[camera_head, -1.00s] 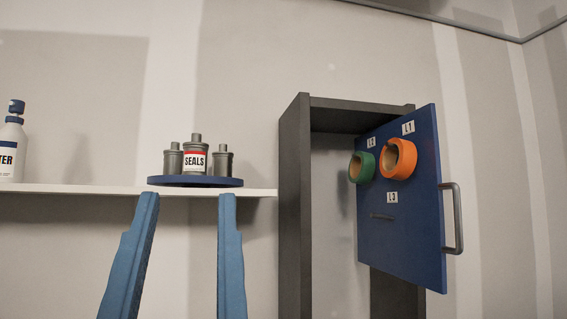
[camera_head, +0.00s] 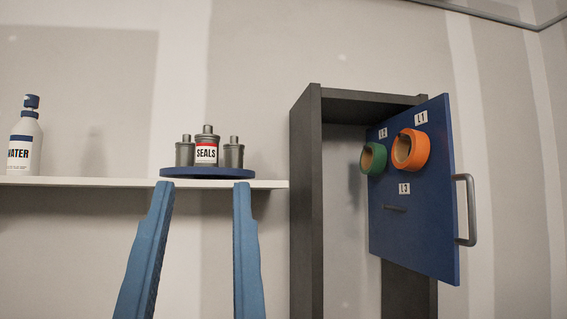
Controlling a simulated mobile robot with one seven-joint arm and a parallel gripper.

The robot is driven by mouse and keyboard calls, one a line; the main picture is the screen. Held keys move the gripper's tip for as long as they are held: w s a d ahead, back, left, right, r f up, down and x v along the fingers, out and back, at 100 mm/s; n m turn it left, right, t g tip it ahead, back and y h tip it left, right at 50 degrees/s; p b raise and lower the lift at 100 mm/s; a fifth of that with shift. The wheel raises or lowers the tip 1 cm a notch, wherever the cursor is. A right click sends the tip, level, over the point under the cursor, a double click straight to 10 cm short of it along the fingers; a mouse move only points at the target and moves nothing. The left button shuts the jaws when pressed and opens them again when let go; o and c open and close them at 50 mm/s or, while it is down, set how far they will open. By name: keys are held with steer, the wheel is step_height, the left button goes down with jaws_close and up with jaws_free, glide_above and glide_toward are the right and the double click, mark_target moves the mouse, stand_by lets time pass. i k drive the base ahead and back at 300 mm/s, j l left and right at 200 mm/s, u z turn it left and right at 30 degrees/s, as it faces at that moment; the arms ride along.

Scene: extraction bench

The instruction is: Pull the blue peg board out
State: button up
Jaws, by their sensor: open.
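The blue peg board (camera_head: 415,235) stands at the right, partly out of a dark upright cabinet frame (camera_head: 306,200) and at an angle to it. It has a grey handle (camera_head: 468,210) on its right edge. An orange ring (camera_head: 411,150) hangs by label L1, and a green ring (camera_head: 373,158) hangs by label L2. A bare peg (camera_head: 395,209) shows under label L3. My gripper (camera_head: 203,186) shows as two blue fingers, wide apart and empty, left of the cabinet and well away from the handle.
A white shelf (camera_head: 80,181) runs along the wall at left. A blue round tray (camera_head: 208,173) on it bears grey canisters, one labelled SEALS (camera_head: 206,150). A WATER bottle (camera_head: 25,140) stands further left. The wall right of the board is clear.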

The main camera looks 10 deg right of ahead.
mark_target(413, 219)
steer(key=i+l, duration=0.1)
steer(key=l, duration=0.4)
steer(key=i+l, duration=0.1)
steer(key=l, duration=0.4)
steer(key=i+l, duration=0.1)
steer(key=l, duration=0.35)
steer(key=l+z, duration=0.05)
